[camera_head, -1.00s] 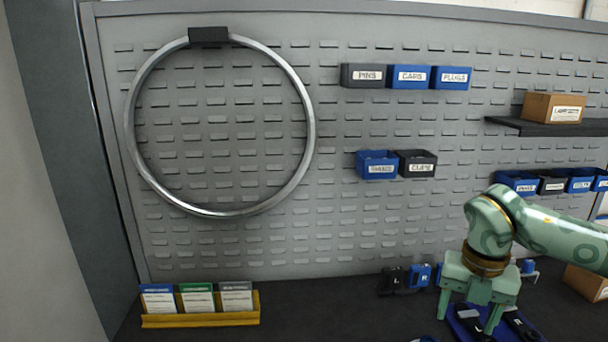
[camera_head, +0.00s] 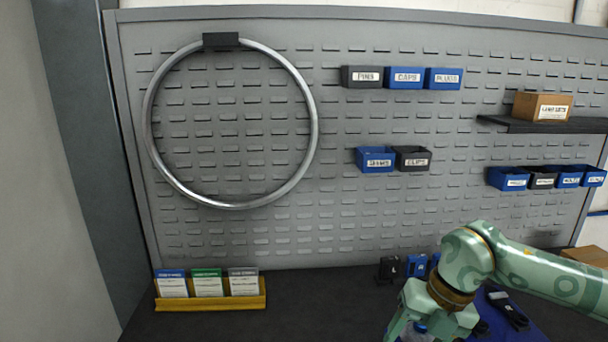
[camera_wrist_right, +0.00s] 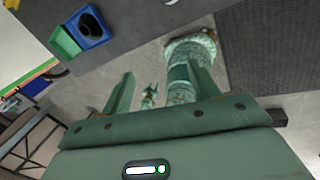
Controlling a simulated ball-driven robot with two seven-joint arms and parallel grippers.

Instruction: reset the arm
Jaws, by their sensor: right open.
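My right gripper (camera_head: 418,332) is at the bottom edge of the head view, right of the middle, on a green arm that comes in from the right. Its fingertips are cut off by the picture edge there. In the right wrist view the two green fingers of my right gripper (camera_wrist_right: 163,88) stand wide apart with nothing held between them. Green parts beyond the fingers look like my own body. My left gripper cannot be made out in either view.
A blue tray (camera_head: 520,325) with dark tools lies on the dark bench near the right arm. A yellow card holder (camera_head: 212,302) stands at left. A metal ring (camera_head: 314,130) hangs on the pegboard (camera_head: 300,240). Blue and green bins (camera_wrist_right: 92,27) show in the wrist view.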

